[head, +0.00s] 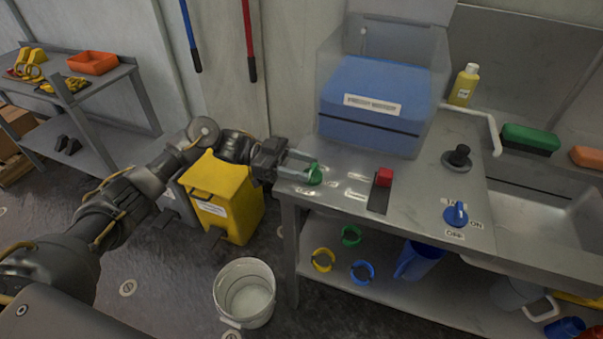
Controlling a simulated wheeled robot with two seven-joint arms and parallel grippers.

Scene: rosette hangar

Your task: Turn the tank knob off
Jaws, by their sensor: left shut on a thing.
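A blue knob (456,215) sits on the grey metal counter (415,190) near the sink, with an ON label to its right and an OFF label below it. Its raised grip stands roughly upright in the picture; its exact setting is too small to tell. My left gripper (308,170) reaches in over the counter's left end and is shut on a small green thing (315,177) at the countertop, well left of the blue knob. The fingers partly hide the green thing. A blue tank-like box (370,95) with a white label stands behind in a clear housing. My right gripper is out of view.
A yellow bottle (464,85) and a green brush (530,138) are behind. A yellow bin (232,200) and white bucket (244,292) are on the floor. Colored rings lie on the lower shelf.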

